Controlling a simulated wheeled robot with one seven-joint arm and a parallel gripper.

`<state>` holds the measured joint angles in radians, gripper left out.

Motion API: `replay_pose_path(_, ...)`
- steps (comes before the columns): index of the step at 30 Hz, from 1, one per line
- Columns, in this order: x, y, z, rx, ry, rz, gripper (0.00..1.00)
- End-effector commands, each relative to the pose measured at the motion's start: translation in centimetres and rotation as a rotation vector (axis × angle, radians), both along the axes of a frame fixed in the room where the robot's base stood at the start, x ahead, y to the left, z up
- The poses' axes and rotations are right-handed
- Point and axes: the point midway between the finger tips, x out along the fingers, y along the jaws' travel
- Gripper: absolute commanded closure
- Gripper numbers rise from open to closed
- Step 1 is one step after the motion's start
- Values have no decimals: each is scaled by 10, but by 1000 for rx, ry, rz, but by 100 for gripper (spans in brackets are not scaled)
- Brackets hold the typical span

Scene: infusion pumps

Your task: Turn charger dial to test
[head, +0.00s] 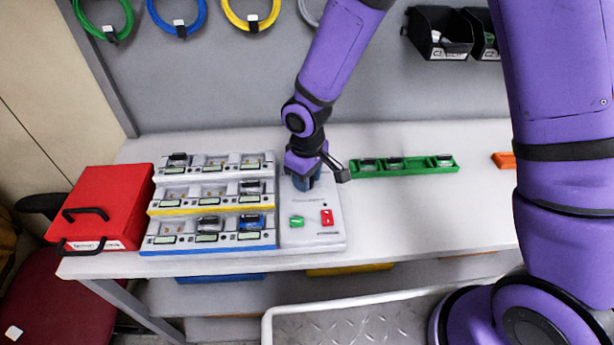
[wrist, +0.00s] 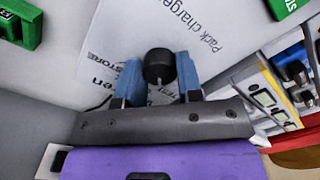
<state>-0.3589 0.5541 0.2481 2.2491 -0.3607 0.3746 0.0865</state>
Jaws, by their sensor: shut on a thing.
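The charger panel (head: 318,225) is the light grey right-hand part of the pack charger on the bench; its face with the words "Pack charger" fills much of the wrist view (wrist: 205,45). The round black dial (wrist: 159,66) stands on this panel, with a pale pointer line on its near side. My gripper (head: 305,182) reaches down onto the back of the panel. In the wrist view, its blue fingers (wrist: 159,80) are shut on the dial from both sides. A "STORE" label shows left of the fingers; other labels are partly hidden. In the head view my gripper hides the dial.
Charger bays (head: 211,200) with several packs stand left of the panel. A green button (head: 297,221) and red switch (head: 327,217) sit at the panel's front. A green rack (head: 404,166) lies to the right, a red case (head: 105,208) at far left. The bench's right front is clear.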

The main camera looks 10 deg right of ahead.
Motion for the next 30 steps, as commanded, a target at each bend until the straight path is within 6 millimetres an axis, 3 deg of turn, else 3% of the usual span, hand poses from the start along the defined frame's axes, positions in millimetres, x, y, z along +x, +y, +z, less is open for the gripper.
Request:
replay_pose_path(10, 1, 0, 0, 1, -1, 124, 90)
replay_pose_path(25, 1, 0, 0, 1, -2, 141, 90)
replay_pose_path(26, 1, 0, 0, 1, -2, 141, 60)
replay_pose_path(28, 0, 0, 0, 0, -1, 141, 44)
replay_pose_path(30, 0, 0, 0, 0, -1, 141, 41)
